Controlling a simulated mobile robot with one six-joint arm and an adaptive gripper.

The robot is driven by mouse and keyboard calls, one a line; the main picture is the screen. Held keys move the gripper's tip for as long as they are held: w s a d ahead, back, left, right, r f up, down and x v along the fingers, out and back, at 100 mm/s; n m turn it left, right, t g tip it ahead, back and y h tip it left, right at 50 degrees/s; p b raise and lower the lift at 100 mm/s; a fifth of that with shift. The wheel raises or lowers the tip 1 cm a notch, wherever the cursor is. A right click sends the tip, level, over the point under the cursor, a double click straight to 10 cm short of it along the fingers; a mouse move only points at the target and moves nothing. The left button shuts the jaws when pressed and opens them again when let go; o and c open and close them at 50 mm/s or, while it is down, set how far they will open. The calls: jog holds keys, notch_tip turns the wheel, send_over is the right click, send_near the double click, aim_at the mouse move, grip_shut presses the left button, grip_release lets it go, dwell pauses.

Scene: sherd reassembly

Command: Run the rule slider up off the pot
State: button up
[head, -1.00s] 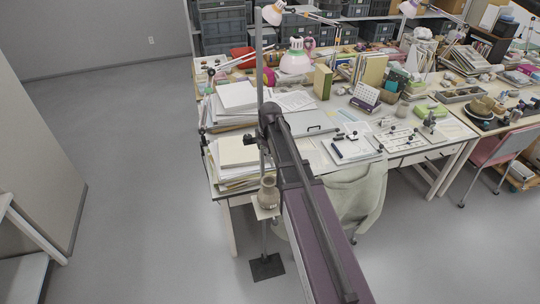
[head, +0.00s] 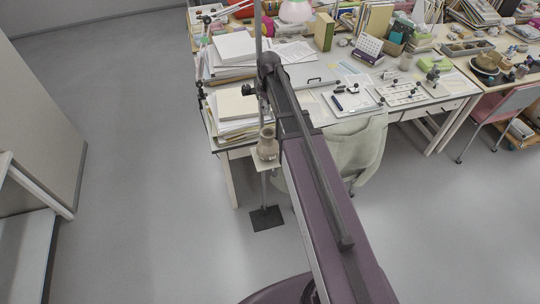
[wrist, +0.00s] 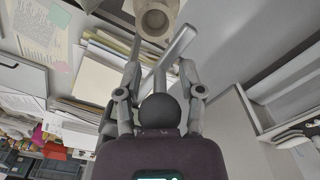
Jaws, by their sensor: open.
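The pot (head: 267,146) is a small brown jar standing upright on a pale plate (head: 262,164) of a tall stand. A thin upright rule (head: 258,28) rises above it. In the wrist view the pot (wrist: 155,20) shows its round mouth at the top edge. My gripper (wrist: 160,68) is open, its two grey fingers apart. A grey bar (wrist: 176,46) runs slantwise between the fingertips, and a dark round knob (wrist: 160,110) sits between the fingers close to the palm. I cannot tell whether either finger touches them. My arm hides part of the stand in the head view.
A crowded desk (head: 310,104) with paper stacks (head: 236,104) stands right behind the stand. A chair with a pale cover (head: 352,152) is close on the right. The stand's dark foot (head: 266,218) rests on open grey floor, which is clear to the left.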

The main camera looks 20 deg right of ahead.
jog(key=shift+f+b, duration=3.75)
jog(key=shift+f, duration=0.2)
notch_tip(320, 180, up, 14)
jog(key=p, duration=1.4)
jog(key=shift+r, duration=0.2)
jog(key=shift+s+a+f+b, duration=0.2)
jog(key=shift+s+f+b, duration=0.3)
jog(key=shift+s+f, duration=0.2)
jog(key=s+a+f+m+b, duration=0.2)
jog(key=s+f+b, duration=0.4)
jog(key=s, duration=0.3)
jog(key=s+a+f+m+b, duration=0.3)
jog(key=s+f+m+b, duration=0.1)
jog(key=s+f+b, duration=0.3)
jog(key=shift+s+m, duration=0.4)
jog(key=shift+s, duration=0.55)
jog(key=shift+d, duration=0.1)
